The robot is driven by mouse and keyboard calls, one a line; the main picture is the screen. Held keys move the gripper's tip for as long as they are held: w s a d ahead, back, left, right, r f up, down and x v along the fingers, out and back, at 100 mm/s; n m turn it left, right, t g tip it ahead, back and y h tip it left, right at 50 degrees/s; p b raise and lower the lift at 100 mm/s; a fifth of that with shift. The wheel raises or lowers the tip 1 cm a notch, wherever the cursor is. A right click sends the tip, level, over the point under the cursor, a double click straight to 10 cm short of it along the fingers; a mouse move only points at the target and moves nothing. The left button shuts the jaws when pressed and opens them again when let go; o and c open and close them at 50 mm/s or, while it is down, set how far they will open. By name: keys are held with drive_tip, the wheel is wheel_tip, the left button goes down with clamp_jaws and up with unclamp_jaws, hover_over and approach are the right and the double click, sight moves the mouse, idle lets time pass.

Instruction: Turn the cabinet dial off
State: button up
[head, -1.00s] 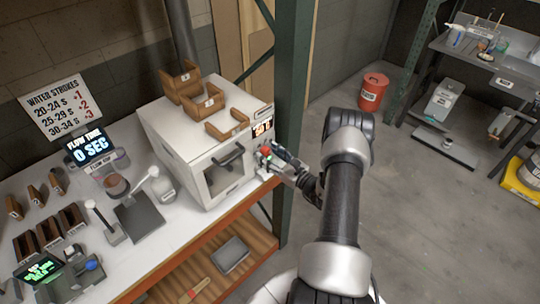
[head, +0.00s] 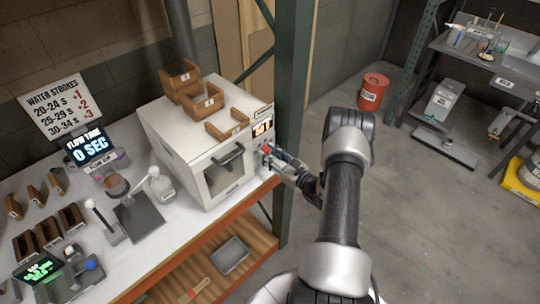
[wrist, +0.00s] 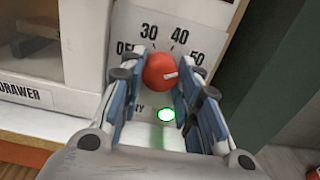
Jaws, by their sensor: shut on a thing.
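The white cabinet (head: 205,178) stands on the bench in the head view. Its dial (wrist: 159,71) is a red round knob on the front panel, shown in the wrist view. The marks OFF, 30, 40 and 50 run around it from left to right. My gripper (wrist: 163,76) is shut on the dial, with one blue-padded finger on each side. In the head view my gripper (head: 269,154) is at the cabinet's right front. Its fingers partly hide the panel lettering.
A green light (wrist: 166,115) glows below the dial. A lit display (head: 262,127) sits above it. Wooden bins (head: 206,100) stand on the cabinet.

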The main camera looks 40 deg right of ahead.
drive_tip(key=n+b, duration=0.2)
drive_tip(key=n, duration=0.1)
drive_tip(key=shift+f, duration=0.1)
drive_tip(key=n+b, duration=0.4)
drive_tip(key=shift+n, duration=0.4)
drive_tip(key=n+b, duration=0.3)
drive_tip(key=shift+n, duration=0.3)
drive_tip(key=n+b, duration=0.3)
drive_tip(key=b, duration=0.1)
drive_tip(key=shift+d+n+b, duration=0.1)
drive_tip(key=shift+n+b, duration=0.2)
drive_tip(key=n+b, duration=0.2)
drive_tip(key=b, duration=0.1)
drive_tip(key=shift+n, duration=0.4)
drive_tip(key=n+b, duration=0.1)
drive_tip(key=n, duration=0.1)
drive_tip(key=shift+n, duration=0.3)
drive_tip(key=n, duration=0.6)
drive_tip(key=shift+r+b, duration=0.3)
drive_tip(key=shift+n, duration=0.3)
